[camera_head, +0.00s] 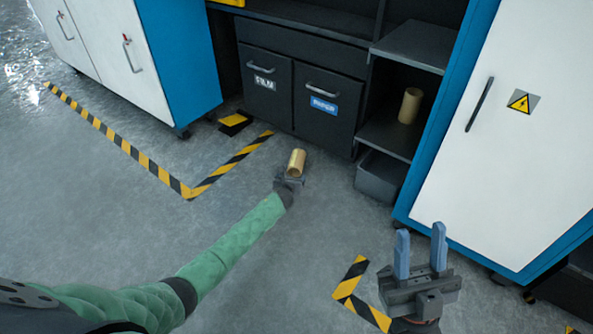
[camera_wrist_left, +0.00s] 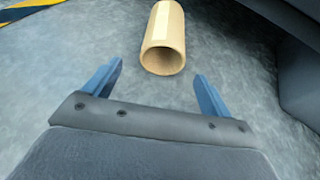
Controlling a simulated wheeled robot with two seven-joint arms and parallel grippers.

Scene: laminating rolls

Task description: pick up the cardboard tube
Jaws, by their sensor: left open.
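A tan cardboard tube (camera_head: 297,162) is on the grey floor in front of the dark cabinet in the head view. In the left wrist view the tube (camera_wrist_left: 164,40) lies on its side, its hollow end facing my gripper. My left gripper (camera_head: 290,177) is close to the tube's near end in the head view; its fingers are hard to make out there. In the left wrist view my left gripper (camera_wrist_left: 158,85) is open, with blue fingers apart and the tube just beyond them, between their lines. My right gripper (camera_head: 421,252) stands at lower right, its two blue fingers apart with nothing between them.
A second tan tube (camera_head: 410,105) stands on a shelf at the right. The dark cabinet (camera_head: 295,88) has FILM and PAPER doors. A grey bin (camera_head: 381,177) sits below the shelf. White-and-blue cabinets (camera_head: 510,130) flank the area. Floor left of my arm is clear.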

